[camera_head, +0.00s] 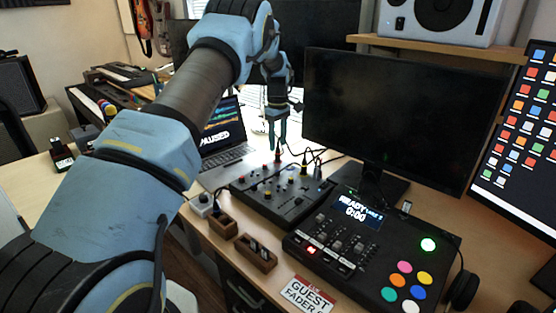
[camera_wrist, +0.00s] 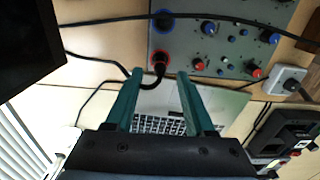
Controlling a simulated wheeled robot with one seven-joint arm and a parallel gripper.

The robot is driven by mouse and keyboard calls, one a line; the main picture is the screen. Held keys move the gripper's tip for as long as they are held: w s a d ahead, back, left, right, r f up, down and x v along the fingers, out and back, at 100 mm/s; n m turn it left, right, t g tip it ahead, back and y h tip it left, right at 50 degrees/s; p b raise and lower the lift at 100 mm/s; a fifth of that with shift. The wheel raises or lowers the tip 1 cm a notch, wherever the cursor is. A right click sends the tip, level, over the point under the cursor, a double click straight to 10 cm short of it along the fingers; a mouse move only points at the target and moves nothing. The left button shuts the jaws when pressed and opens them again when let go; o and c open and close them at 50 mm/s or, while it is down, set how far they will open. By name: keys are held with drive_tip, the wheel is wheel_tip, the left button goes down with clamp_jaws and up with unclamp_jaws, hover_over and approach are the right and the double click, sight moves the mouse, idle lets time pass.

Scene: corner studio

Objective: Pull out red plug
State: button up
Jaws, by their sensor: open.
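The red plug (camera_wrist: 159,66) is a black plug with a red ring at its socket, on the edge of the grey mixer panel (camera_wrist: 216,62); a black cable runs from it. My gripper (camera_wrist: 157,75) is open, with its two teal fingers on either side of the plug's line. The plug shows in the gap between the fingertips; I cannot tell how far beyond them it is. In the head view my gripper (camera_head: 277,147) points down over the back edge of the mixer (camera_head: 265,197). A second plug with a blue ring (camera_wrist: 163,19) sits beside the red one.
A laptop (camera_head: 226,158) stands left of the mixer and a dark monitor (camera_head: 400,115) behind it to the right. A black control box (camera_head: 385,255) with coloured buttons is in front. Loose cables cross near the plugs. Small wooden trays (camera_head: 255,255) lie on the desk.

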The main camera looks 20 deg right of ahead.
sight(278, 152)
wheel_tip(278, 152, down, 5)
drive_tip(key=shift+r+b, duration=0.1)
drive_tip(key=shift+b, duration=0.5)
drive_tip(key=shift+p, duration=0.35)
idle(0.6)
clamp_jaws()
idle(0.6)
drive_tip(key=shift+r, duration=0.15)
idle(1.0)
drive_tip(key=shift+r+p, duration=2)
drive_tip(key=shift+r, duration=0.85)
